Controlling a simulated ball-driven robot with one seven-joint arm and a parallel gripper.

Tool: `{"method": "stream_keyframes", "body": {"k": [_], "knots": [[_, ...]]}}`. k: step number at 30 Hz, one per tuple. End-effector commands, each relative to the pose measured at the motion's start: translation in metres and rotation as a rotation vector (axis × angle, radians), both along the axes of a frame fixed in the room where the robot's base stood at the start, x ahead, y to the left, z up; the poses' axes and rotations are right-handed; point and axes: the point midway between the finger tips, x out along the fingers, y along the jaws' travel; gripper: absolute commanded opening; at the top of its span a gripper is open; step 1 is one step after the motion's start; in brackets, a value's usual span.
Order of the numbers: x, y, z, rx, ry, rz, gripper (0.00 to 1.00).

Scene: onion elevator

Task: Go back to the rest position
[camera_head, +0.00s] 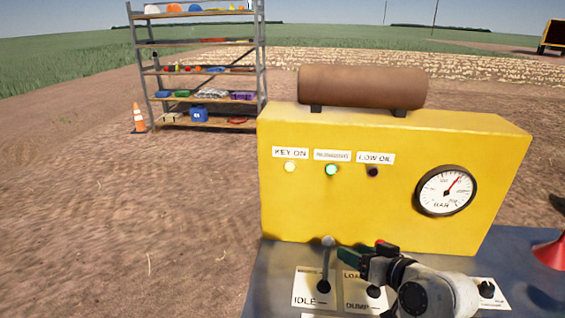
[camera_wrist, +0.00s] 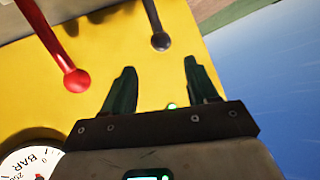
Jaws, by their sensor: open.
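My gripper (camera_head: 345,256) is over the control panel's front, close to the levers; its arm comes in from the lower right. In the wrist view my gripper (camera_wrist: 160,72) has two green fingers spread apart with nothing between them. A grey-knobbed lever (camera_head: 327,262) stands up at the IDLE plate, just left of the fingers. It also shows beyond the fingertips in the wrist view (camera_wrist: 160,41). A red-knobbed lever (camera_head: 386,246) is mostly hidden behind my gripper; its red ball (camera_wrist: 76,80) is left of the fingers in the wrist view, apart from them.
The yellow console (camera_head: 350,215) stands behind the levers, with a pressure gauge (camera_head: 446,190), a lit green lamp (camera_head: 331,170) and a brown cylinder (camera_head: 362,87) on top. A red cone-shaped thing (camera_head: 550,252) is at right. A shelf rack (camera_head: 262,60) and traffic cone (camera_head: 138,118) stand farther back.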

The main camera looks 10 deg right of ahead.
Motion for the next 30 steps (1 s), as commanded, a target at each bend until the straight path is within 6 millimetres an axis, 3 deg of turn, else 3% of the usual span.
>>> {"method": "stream_keyframes", "body": {"k": [2,5,9,12,18,24,30], "knots": [[-0.010,0.002,-0.010,-0.017,0.031,0.001,0.58],[-0.043,0.006,-0.038,-0.070,0.125,-0.001,0.58],[-0.117,0.008,-0.083,-0.180,0.319,-0.020,0.58],[-0.171,0.005,-0.104,-0.253,0.450,-0.046,0.58],[-0.269,-0.007,-0.122,-0.374,0.673,-0.113,0.58],[-0.336,-0.017,-0.167,-0.379,0.916,-0.105,0.58],[-0.368,-0.021,-0.181,-0.381,1.023,-0.099,0.58]]}}
